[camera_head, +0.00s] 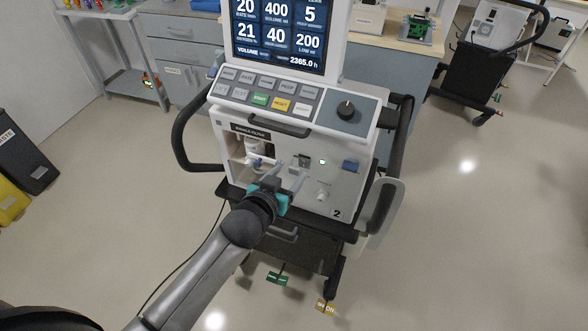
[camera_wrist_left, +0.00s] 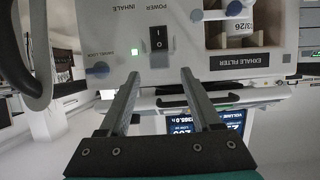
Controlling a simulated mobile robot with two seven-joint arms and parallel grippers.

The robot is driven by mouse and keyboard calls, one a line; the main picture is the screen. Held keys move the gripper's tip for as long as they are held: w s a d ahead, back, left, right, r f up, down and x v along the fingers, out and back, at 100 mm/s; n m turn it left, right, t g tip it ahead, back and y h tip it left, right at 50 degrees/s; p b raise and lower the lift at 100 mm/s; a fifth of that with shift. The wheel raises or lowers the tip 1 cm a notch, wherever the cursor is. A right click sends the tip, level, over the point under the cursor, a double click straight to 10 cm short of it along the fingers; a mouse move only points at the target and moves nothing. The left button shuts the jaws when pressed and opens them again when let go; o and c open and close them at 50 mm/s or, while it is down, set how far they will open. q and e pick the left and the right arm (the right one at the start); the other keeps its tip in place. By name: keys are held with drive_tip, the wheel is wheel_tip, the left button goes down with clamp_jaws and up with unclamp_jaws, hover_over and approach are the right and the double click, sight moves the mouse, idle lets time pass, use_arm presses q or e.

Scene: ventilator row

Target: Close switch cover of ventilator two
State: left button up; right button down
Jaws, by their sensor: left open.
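Ventilator two (camera_head: 345,195), a white unit marked "2", stands upright in front of me. In the head view the switch area (camera_head: 304,160) is small and grey. The switch face shows uncovered in the wrist view; the cover's outline is hard to make out. My left gripper (camera_head: 291,168) is open and empty in front of the panel. In the wrist view its fingers (camera_wrist_left: 160,74) spread on either side of the switch's column, with the tips apart. Contact cannot be told.
The exhale filter bay (camera_head: 258,155) lies left of the switch. A blue knob (camera_head: 350,166) and a white port (camera_head: 322,195) lie to its right. A dark handle (camera_head: 275,125) sticks out above. Black side rails (camera_head: 186,130) flank the unit.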

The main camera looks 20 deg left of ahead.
sight(294, 169)
use_arm(q)
drive_tip(key=shift+b+x, duration=0.4)
drive_tip(key=shift+x, duration=1.85)
drive_tip(key=shift+c, duration=0.2)
clamp_jaws()
